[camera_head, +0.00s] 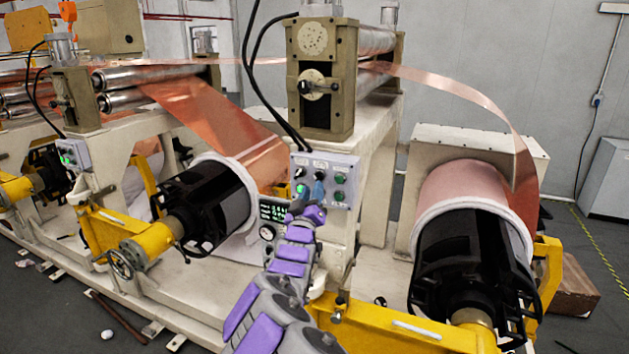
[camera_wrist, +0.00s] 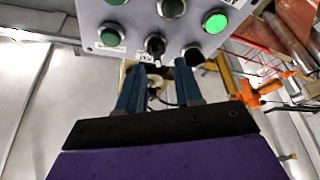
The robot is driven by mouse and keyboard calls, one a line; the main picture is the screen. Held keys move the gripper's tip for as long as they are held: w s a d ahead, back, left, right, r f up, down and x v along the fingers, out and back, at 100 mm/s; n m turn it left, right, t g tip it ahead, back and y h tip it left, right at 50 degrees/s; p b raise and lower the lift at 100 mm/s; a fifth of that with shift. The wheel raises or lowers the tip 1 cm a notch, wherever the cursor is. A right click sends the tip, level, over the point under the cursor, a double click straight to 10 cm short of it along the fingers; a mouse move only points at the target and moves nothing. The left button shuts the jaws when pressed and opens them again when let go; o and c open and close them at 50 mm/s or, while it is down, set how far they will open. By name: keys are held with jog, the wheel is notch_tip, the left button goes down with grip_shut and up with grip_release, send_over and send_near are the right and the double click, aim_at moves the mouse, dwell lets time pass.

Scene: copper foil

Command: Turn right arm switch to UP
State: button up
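A grey control panel (camera_head: 329,162) is fixed to the machine's white frame. It also shows at the top of the wrist view (camera_wrist: 135,22). A black rotary switch (camera_wrist: 155,45) sits on it between green buttons, with a small label beside it. My gripper (camera_head: 318,190) is at the panel, its blue fingers over the lower middle. In the wrist view my gripper (camera_wrist: 160,66) has its two fingers apart, one on each side below the switch. I cannot tell whether they touch it. The label text is too small to read.
A copper foil roll (camera_head: 465,184) with a black hub stands right of my arm. A yellow arm (camera_head: 390,330) of the machine lies below. Another panel (camera_head: 73,153) is farther left.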

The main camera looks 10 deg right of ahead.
aim_at(318, 177)
jog(key=shift+p+x, duration=0.35)
jog(key=shift+x, duration=1.75)
jog(key=shift+c, duration=0.4)
jog(key=shift+d, duration=0.1)
grip_shut()
